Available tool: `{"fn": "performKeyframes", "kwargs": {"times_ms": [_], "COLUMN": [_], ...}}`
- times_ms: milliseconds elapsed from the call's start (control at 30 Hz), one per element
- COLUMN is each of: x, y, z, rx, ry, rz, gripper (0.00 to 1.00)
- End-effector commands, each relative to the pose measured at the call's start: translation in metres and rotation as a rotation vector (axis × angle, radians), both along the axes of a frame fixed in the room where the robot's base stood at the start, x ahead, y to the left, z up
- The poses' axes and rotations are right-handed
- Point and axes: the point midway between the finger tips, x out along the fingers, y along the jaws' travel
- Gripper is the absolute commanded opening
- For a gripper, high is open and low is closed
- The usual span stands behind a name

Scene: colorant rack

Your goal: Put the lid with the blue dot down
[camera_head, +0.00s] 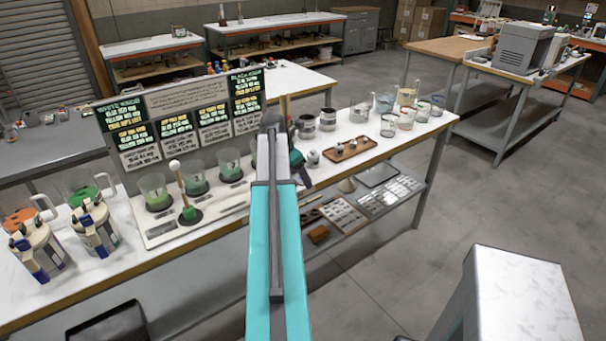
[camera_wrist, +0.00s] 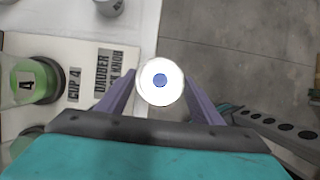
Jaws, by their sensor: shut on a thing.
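The lid with the blue dot (camera_wrist: 173,93) is a small white disc in the middle of the wrist view, its dot facing the camera. My gripper (camera_wrist: 160,84) is shut on it, one purple finger on each side. In the wrist view the lid hangs across the line of the bench's front edge, with bare floor to its right; its height cannot be told. In the head view my turquoise arm reaches over the bench (camera_head: 372,128) and hides much of the gripper area; I cannot pick out the lid there.
A wooden tray (camera_head: 372,146) with small white pieces is right of my arm. Left are cups of green liquid (camera_head: 157,200), a sign board (camera_head: 190,118) and two large jugs (camera_head: 95,232). Cup 4 (camera_wrist: 35,85) shows beside the gripper.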

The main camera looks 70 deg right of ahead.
Motion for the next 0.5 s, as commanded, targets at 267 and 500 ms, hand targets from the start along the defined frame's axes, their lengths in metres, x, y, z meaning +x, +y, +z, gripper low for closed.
{"fn": "performKeyframes", "kwargs": {"times_ms": [267,500], "x": [-0.004,-0.005], "y": [0.037,0.052], "z": [0.002,0.005], "rx": [-0.001,-0.002], "ry": [0.0,-0.001], "rz": [0.0,-0.001], "gripper": [0.36,0.36]}}
